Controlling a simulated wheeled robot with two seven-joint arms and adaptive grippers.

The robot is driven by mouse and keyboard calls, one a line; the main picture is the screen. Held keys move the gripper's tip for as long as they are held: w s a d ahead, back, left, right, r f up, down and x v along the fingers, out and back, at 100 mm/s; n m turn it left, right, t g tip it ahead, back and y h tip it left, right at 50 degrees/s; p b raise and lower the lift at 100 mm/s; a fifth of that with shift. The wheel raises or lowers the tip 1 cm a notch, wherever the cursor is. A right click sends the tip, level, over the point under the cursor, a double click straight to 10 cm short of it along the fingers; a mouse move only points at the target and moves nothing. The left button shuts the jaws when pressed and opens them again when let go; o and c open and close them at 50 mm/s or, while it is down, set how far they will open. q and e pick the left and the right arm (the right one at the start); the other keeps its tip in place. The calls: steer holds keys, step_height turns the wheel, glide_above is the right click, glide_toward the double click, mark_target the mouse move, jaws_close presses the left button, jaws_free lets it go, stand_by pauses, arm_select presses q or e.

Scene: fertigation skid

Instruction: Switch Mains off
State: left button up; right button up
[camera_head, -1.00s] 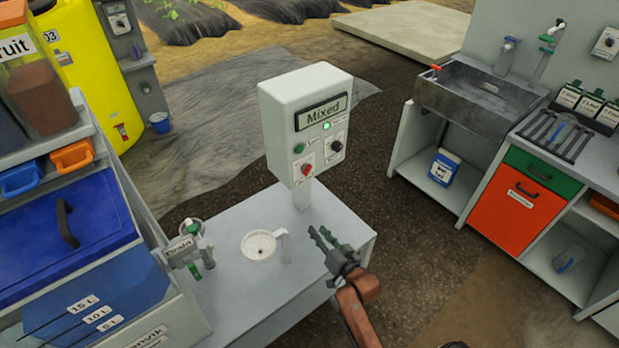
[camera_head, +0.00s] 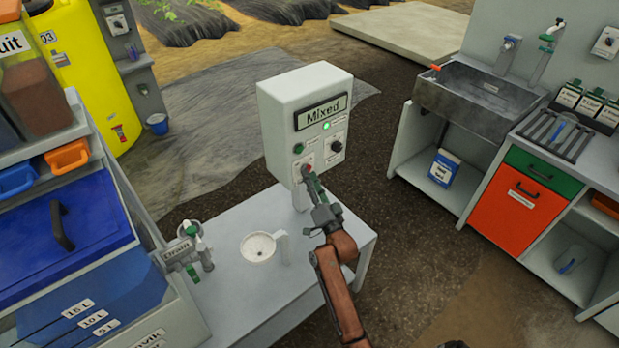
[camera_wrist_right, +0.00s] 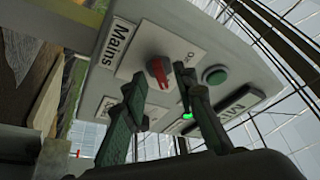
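The white control box (camera_head: 305,115) stands on a post on the grey bench, with a "Mixed" display and a lit green lamp. Its red Mains switch (camera_wrist_right: 158,72) shows beside the "Mains" label in the right wrist view. My right gripper (camera_wrist_right: 158,88) is open, its two green fingers apart, with the red knob seen between their tips. I cannot tell whether the fingers touch the knob. In the head view the right gripper (camera_head: 311,180) is at the lower front of the box and largely hides the switch.
A white funnel cup (camera_head: 259,247) and a drain valve (camera_head: 190,250) are on the bench left of my right arm. A green button (camera_wrist_right: 215,75) and a black knob (camera_head: 337,146) sit close to the Mains switch. A sink (camera_head: 478,95) stands at the right.

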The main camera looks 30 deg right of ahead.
steer(key=shift+w+d+r, duration=0.1)
steer(key=shift+w, duration=0.25)
steer(key=shift+c, duration=0.4)
jaws_close()
steer(key=shift+n, duration=0.5)
steer(key=n+y, duration=0.4)
steer(key=n, duration=0.4)
steer(key=d+n+y, duration=0.1)
steer(key=n+y, duration=0.2)
steer(key=n, duration=0.5)
steer(key=n+y, duration=0.4)
steer(key=n, duration=0.4)
steer(key=shift+d+r+g+y, duration=0.1)
steer(key=shift+d+g+y, duration=0.1)
steer(key=shift+g+y, duration=0.15)
steer(key=shift+n, duration=0.3)
